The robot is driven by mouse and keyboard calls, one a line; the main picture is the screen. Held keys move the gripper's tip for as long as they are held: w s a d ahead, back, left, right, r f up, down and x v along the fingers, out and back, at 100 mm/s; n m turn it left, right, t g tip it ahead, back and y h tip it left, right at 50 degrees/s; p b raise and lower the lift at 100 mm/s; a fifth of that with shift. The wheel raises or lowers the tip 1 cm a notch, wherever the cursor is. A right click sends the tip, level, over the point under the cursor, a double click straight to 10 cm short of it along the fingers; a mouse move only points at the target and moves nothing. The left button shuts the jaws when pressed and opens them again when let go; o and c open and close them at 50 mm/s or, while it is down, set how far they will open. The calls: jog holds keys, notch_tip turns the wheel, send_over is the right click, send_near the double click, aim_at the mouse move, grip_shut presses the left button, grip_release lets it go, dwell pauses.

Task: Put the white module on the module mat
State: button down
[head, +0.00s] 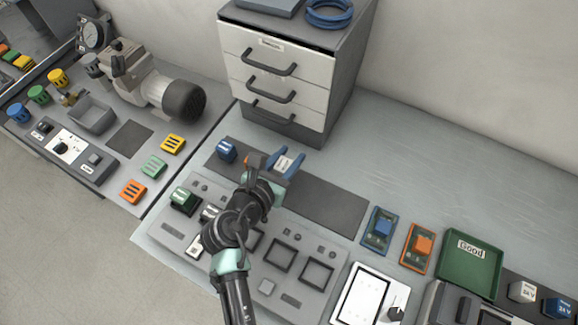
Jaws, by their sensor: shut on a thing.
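My gripper (285,161) has blue fingers and is shut on the white module (283,164), which shows a small label between them. The gripper is over the long dark grey mat (328,199), which I take to be the module mat. I cannot tell whether the module touches the mat or is held above it. A blue module (226,150) stands at the mat's left end. A small orange thing (254,161) shows just left of my gripper, partly hidden by the arm. My arm hides part of the mat and the panel below it.
A drawer cabinet (285,75) stands close behind the mat. A grey panel with square sockets (279,254) lies in front. The mat's right part is clear.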

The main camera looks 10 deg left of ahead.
jog(key=shift+f+b, duration=0.45)
jog(key=shift+f, duration=1.45)
jog(key=shift+f, duration=0.15)
jog(key=c, duration=0.5)
grip_release()
